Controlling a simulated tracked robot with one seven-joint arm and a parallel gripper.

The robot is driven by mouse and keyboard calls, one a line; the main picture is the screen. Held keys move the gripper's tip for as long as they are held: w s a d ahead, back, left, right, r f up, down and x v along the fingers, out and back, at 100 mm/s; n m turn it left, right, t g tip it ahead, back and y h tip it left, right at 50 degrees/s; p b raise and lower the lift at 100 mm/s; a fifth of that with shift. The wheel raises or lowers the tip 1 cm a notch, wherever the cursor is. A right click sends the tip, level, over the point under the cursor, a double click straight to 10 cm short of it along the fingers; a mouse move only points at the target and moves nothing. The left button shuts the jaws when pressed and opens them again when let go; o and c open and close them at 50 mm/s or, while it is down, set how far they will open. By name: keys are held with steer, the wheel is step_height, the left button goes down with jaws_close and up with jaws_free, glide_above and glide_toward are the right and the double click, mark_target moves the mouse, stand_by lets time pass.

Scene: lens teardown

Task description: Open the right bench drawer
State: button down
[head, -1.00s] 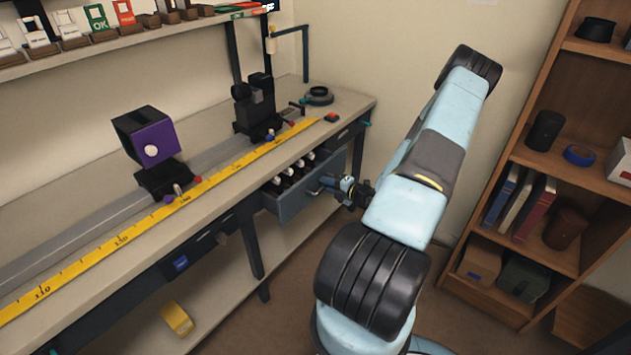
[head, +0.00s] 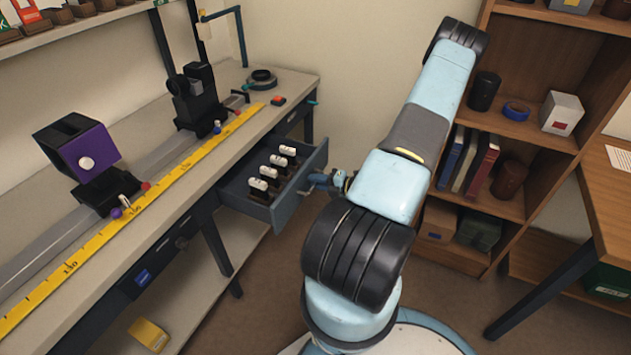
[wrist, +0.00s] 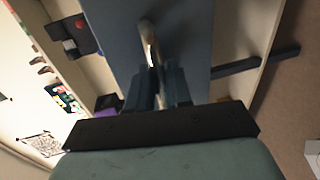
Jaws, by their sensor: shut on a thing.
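The right bench drawer (head: 292,200) is pulled well out from under the bench, and several white-topped items in dark holders (head: 270,172) show inside it. Its blue-grey front also fills the middle of the wrist view (wrist: 190,40). My gripper (head: 318,181) is at the outer face of the drawer front. In the wrist view its two fingers (wrist: 160,85) are shut on the metal bar handle (wrist: 147,35). The part of the handle between the fingers is hidden.
The bench top (head: 205,160) carries a rail with a purple box (head: 88,152), a black holder (head: 196,98) and a yellow ruler (head: 165,190). A bookshelf (head: 530,130) stands at the right. A yellow box (head: 148,334) lies on the lower shelf. Open floor lies around my base.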

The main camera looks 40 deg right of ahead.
steer(key=shift+s+d+f, duration=0.1)
steer(key=shift+d+f, duration=0.05)
steer(key=shift+d, duration=0.15)
steer(key=c, duration=1.3)
jaws_free()
steer(key=shift+c, duration=0.2)
steer(key=shift+o, duration=0.6)
steer(key=shift+a, duration=0.1)
steer(key=v, duration=1.3)
steer(key=shift+s, duration=0.3)
